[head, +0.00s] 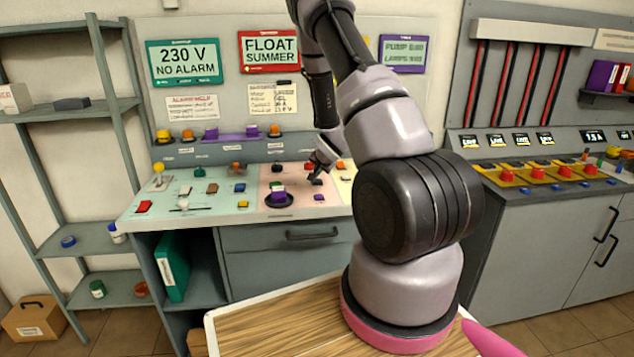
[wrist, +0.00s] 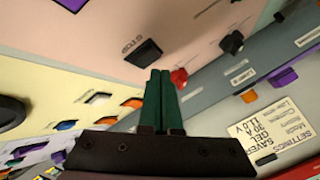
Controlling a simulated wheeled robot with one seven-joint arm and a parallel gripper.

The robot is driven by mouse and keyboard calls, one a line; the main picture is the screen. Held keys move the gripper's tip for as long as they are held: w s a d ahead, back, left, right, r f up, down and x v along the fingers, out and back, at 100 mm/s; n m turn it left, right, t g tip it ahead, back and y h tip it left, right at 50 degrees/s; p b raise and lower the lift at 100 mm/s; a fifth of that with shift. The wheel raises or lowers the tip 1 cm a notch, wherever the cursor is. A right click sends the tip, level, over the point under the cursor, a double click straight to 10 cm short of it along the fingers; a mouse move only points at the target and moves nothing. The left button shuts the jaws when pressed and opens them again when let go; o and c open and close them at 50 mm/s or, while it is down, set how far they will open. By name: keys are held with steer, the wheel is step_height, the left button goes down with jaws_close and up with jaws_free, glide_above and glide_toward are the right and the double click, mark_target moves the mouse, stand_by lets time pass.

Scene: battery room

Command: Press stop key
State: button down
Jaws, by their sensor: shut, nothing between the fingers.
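The stop key is a black block (wrist: 148,52) on the pink part of the panel in the wrist view, beside a label reading STOP, seen upside down. My gripper (wrist: 160,73) shows two green fingers, closed together and empty. Their tips appear just below the key in that picture; I cannot tell whether they touch it. In the head view my gripper (head: 314,174) is low over the pink panel section, and the key beneath it is too small and covered to make out surely.
A red knob (wrist: 179,77) is close right of the fingertips, and a black knob (wrist: 232,42) stands farther right. In the head view, a large round dark knob (head: 279,199) is left of my gripper. Signs read 230 V NO ALARM (head: 185,62) and FLOAT SUMMER (head: 270,50).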

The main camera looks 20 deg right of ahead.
mark_target(317, 182)
steer(key=shift+f, duration=0.1)
steer(key=shift+f, duration=0.3)
steer(key=shift+f, duration=0.45)
stand_by(1.0)
steer(key=shift+r, duration=0.85)
steer(key=shift+r, duration=0.1)
steer(key=shift+r, duration=2.4)
